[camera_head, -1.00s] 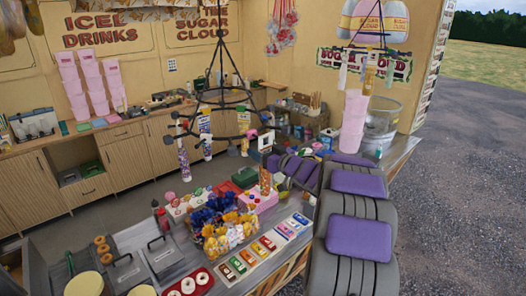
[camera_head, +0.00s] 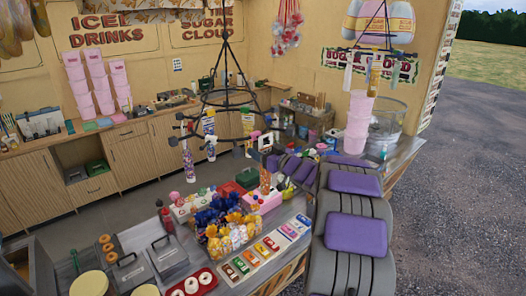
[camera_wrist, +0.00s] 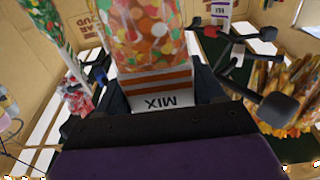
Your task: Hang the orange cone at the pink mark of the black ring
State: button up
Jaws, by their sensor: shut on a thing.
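My gripper (camera_wrist: 163,92) is shut on the orange cone (camera_wrist: 150,40), a clear cone of mixed orange and coloured sweets with an orange-striped MIX label. In the head view the cone (camera_head: 265,180) is upright above the counter, below and right of the ring. The black ring (camera_head: 228,105) hangs on rods from above, with knobbed hooks around its lower part. A small pink spot (camera_head: 255,135) shows on its right side, likely the pink mark. In the wrist view, black knobbed hooks (camera_wrist: 274,108) are close right of the cone. The cone's far end is out of the wrist view.
Other sweet cones hang at the ring, one at left (camera_head: 187,160) and one behind (camera_head: 209,130). In the wrist view a green-topped cone (camera_wrist: 45,22) is at left. Sweet bags (camera_head: 225,235) and trays crowd the counter below. Pink tubs (camera_head: 358,120) stand right.

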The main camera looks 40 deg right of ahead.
jog(key=shift+w, duration=0.15)
jog(key=shift+w+a+p, duration=0.2)
jog(key=shift+w+p, duration=0.3)
jog(key=shift+w, duration=0.35)
jog(key=shift+f, duration=0.3)
dwell(0.4)
jog(key=o, duration=1.5)
jog(key=shift+s+d+p, duration=0.15)
jog(key=shift+s+p, duration=0.15)
jog(key=shift+s, duration=2.2)
jog(key=shift+s+d+p, duration=0.15)
jog(key=shift+s+p, duration=0.1)
jog(key=shift+s, duration=2.25)
